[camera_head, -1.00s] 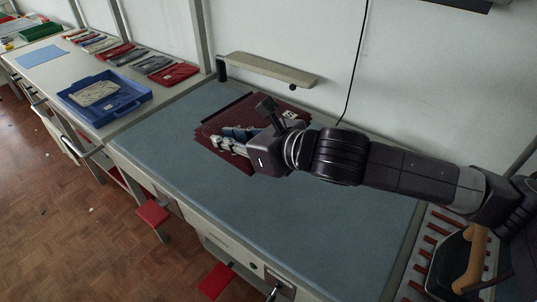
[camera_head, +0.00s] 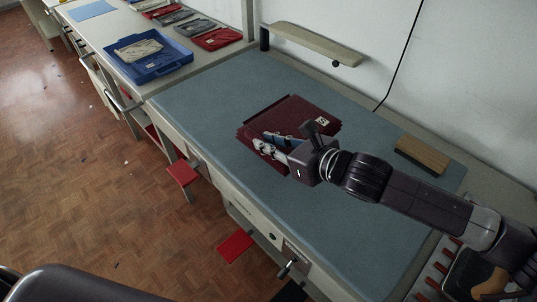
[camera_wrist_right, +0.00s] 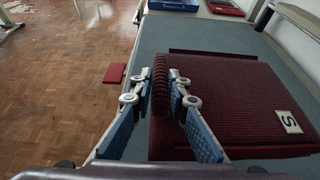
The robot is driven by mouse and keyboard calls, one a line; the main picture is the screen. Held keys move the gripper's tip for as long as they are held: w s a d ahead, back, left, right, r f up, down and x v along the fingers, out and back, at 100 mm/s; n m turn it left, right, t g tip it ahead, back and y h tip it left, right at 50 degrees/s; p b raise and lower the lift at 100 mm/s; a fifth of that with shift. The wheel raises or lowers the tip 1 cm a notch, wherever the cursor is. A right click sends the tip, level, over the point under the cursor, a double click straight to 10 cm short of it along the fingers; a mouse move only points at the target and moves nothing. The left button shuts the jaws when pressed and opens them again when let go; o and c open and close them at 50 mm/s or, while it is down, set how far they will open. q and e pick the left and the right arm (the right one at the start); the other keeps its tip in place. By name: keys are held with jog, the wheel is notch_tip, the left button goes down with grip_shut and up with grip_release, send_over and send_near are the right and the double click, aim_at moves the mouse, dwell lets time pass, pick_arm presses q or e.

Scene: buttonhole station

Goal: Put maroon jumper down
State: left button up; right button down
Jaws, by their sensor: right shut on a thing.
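The maroon jumper (camera_head: 285,112) is folded flat into a rectangle with a white label on it. It lies on or just over the blue-grey table top (camera_head: 210,105); I cannot tell if there is a small gap. My right gripper (camera_head: 262,141) is shut on its edge nearest the front of the table. In the right wrist view, the blue-padded fingers of the gripper (camera_wrist_right: 161,88) pinch a ribbed fold on the left side of the jumper (camera_wrist_right: 235,100). My left gripper is not in view.
A wooden block (camera_head: 422,155) lies on the right of the table top, behind my arm. A narrow padded board (camera_head: 318,45) stands at the back edge. A blue tray (camera_head: 165,72) holding a grey garment is on the left-hand counter. The front of the table top is clear.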

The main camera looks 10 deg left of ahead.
aim_at(269, 157)
jog(key=shift+f, duration=2.65)
jog(key=c, duration=1.8)
grip_release()
jog(key=shift+f, duration=0.1)
jog(key=shift+c, duration=0.2)
jog(key=b+v, duration=0.1)
jog(key=v, duration=1.1)
